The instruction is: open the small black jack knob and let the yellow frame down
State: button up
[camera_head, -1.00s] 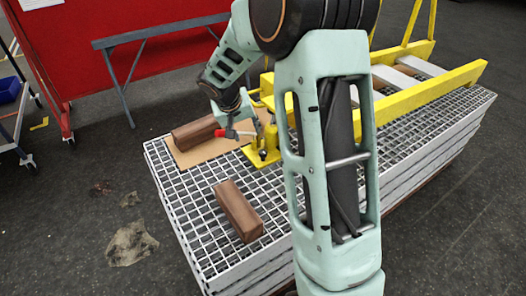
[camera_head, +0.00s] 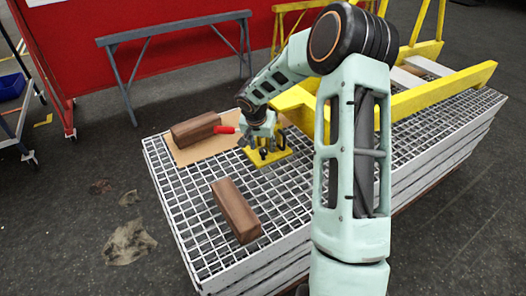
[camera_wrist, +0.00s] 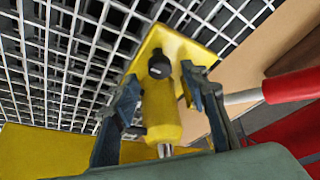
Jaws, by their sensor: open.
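The yellow jack (camera_wrist: 162,108) stands on a yellow base plate (camera_head: 268,160) on the grating. The small black knob (camera_wrist: 159,66) shows on the jack in the wrist view, between my fingertips. My gripper (camera_wrist: 160,80) is open, one finger on each side of the jack; I cannot tell whether either finger touches. In the head view my gripper (camera_head: 262,143) is over the jack and hides most of it. The jack's red-gripped lever (camera_wrist: 292,86) sticks out to the right in the wrist view, and to the left in the head view (camera_head: 227,129). The yellow frame (camera_head: 430,91) lies along the grating stack.
A brown block (camera_head: 195,129) lies on a cardboard sheet (camera_head: 192,152) beside the jack. Another brown block (camera_head: 236,210) lies nearer on the grating (camera_head: 200,225). A grey trestle (camera_head: 175,33) stands behind. My arm covers part of the frame.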

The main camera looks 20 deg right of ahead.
aim_at(263, 150)
jog(key=shift+x, duration=1.8)
grip_shut()
